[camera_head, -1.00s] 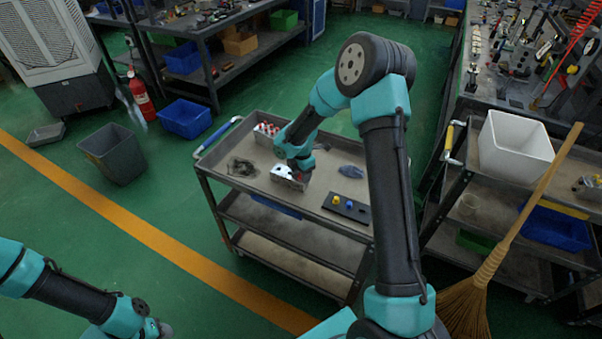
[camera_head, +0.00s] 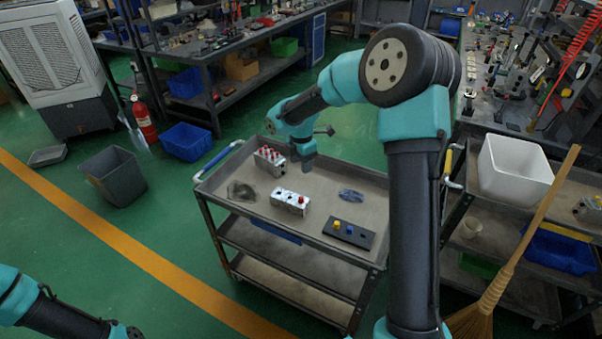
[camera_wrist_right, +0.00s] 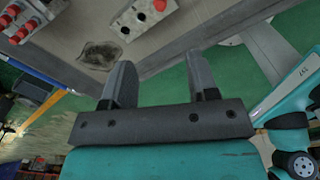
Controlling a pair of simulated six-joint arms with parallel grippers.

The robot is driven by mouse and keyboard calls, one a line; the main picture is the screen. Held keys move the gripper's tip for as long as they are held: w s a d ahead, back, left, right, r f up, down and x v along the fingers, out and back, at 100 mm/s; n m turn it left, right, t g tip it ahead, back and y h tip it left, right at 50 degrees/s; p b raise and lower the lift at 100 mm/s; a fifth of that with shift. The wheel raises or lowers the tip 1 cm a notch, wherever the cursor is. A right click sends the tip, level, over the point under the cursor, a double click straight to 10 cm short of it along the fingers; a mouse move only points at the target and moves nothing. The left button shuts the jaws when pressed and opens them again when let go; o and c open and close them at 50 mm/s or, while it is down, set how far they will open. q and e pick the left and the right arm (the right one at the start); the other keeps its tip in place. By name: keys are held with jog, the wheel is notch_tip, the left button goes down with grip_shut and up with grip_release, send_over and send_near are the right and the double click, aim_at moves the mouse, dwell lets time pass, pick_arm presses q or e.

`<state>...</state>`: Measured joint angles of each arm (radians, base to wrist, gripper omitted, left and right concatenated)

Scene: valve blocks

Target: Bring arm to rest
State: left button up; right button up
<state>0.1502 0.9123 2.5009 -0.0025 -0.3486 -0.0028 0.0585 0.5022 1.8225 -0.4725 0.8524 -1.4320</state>
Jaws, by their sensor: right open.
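My right gripper (camera_head: 307,162) is at the back edge of the cart top, above and beside the block with several red knobs (camera_head: 270,158). In the right wrist view its two fingers (camera_wrist_right: 161,82) are spread with nothing between them. A silver valve block (camera_head: 288,201) with one red knob at its right end and dark holes lies mid-cart, apart from the gripper; it also shows in the wrist view (camera_wrist_right: 137,14). A black plate (camera_head: 362,238) with a yellow and a blue knob lies to its right. My left arm shows at the bottom left; its gripper is out of view.
At the right stand a bench with a white bin (camera_head: 513,172) and a broom (camera_head: 490,296). Green floor lies open left of the cart.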

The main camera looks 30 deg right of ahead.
jog(key=shift+r, duration=0.55)
jog(key=shift+a, duration=0.1)
jog(key=s+a+f+m+t+y, duration=0.1)
jog(key=a+f+m+t+y, duration=0.1)
jog(key=a+f+m, duration=0.55)
jog(key=s+a+f+m+t+y, duration=0.15)
jog(key=a+f+m, duration=0.25)
jog(key=a+f, duration=0.7)
jog(key=s+d+f+m+g, duration=0.1)
jog(key=s+f+m, duration=0.4)
jog(key=s, duration=0.6)
jog(key=s+d+f+m+g, duration=0.1)
jog(key=s+d+f+m, duration=0.2)
jog(key=s+f, duration=0.3)
jog(key=s+m, duration=0.1)
jog(key=s, duration=0.3)
jog(key=shift+s+d+m+g, duration=0.3)
jog(key=shift+s+m+g, duration=0.05)
jog(key=shift+s, duration=0.05)
